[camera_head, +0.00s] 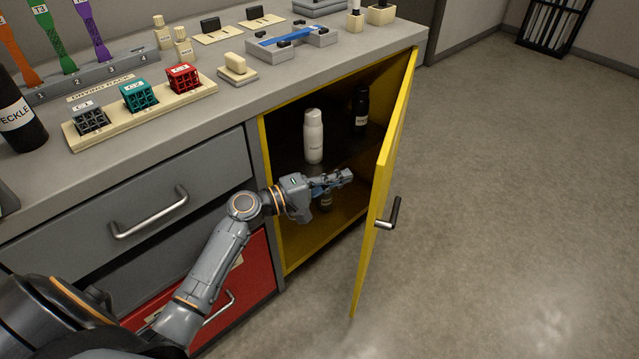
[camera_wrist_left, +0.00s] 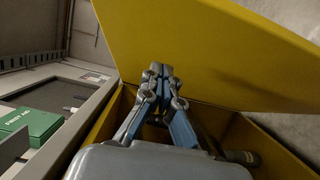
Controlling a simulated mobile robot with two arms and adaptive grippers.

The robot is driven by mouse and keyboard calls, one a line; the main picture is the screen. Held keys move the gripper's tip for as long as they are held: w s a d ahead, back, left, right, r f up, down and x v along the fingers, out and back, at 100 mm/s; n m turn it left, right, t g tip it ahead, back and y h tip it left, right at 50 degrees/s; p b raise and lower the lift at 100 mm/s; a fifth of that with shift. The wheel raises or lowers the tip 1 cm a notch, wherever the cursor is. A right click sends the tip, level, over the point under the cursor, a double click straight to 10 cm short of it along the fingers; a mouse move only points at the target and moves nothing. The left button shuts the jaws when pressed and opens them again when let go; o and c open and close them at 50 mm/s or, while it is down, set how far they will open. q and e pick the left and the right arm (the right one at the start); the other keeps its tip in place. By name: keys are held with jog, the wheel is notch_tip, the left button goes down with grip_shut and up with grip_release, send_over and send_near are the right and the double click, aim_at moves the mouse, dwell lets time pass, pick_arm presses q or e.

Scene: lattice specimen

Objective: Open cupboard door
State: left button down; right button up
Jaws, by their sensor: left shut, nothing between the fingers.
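The yellow cupboard door (camera_head: 384,190) stands part open, swung out to the right, with a dark handle (camera_head: 389,213) on its outer face. The cupboard (camera_head: 268,151) has a yellow frame and holds a white bottle (camera_head: 313,137) and a black bottle (camera_head: 361,106) on its shelf. My left gripper (camera_head: 347,175) is shut and empty, in the opening close to the door's inner face. I cannot tell whether it touches the door. In the left wrist view the shut fingers (camera_wrist_left: 158,75) point at the yellow door panel (camera_wrist_left: 200,45). My right gripper is not in view.
Grey drawers with a bar handle (camera_head: 149,213) and a red drawer (camera_head: 255,270) lie left of the cupboard. The counter above carries a drying rack (camera_head: 140,115) with small lattice cubes. Floor (camera_head: 520,200) right of the door is clear.

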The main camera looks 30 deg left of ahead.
pick_arm(q)
jog(key=shift+w+d+p, duration=0.15)
jog(key=shift+w+d, duration=0.05)
jog(key=shift+d, duration=0.55)
jog(key=shift+w+d+p, duration=0.1)
jog(key=shift+w+d, duration=0.15)
jog(key=shift+d, duration=0.5)
jog(key=shift+w+d+p, duration=0.15)
jog(key=shift+w+d, duration=0.05)
jog(key=shift+d, duration=0.55)
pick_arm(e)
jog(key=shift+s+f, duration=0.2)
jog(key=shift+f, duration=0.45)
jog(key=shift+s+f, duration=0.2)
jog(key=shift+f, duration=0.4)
pick_arm(q)
jog(key=shift+d, duration=0.1)
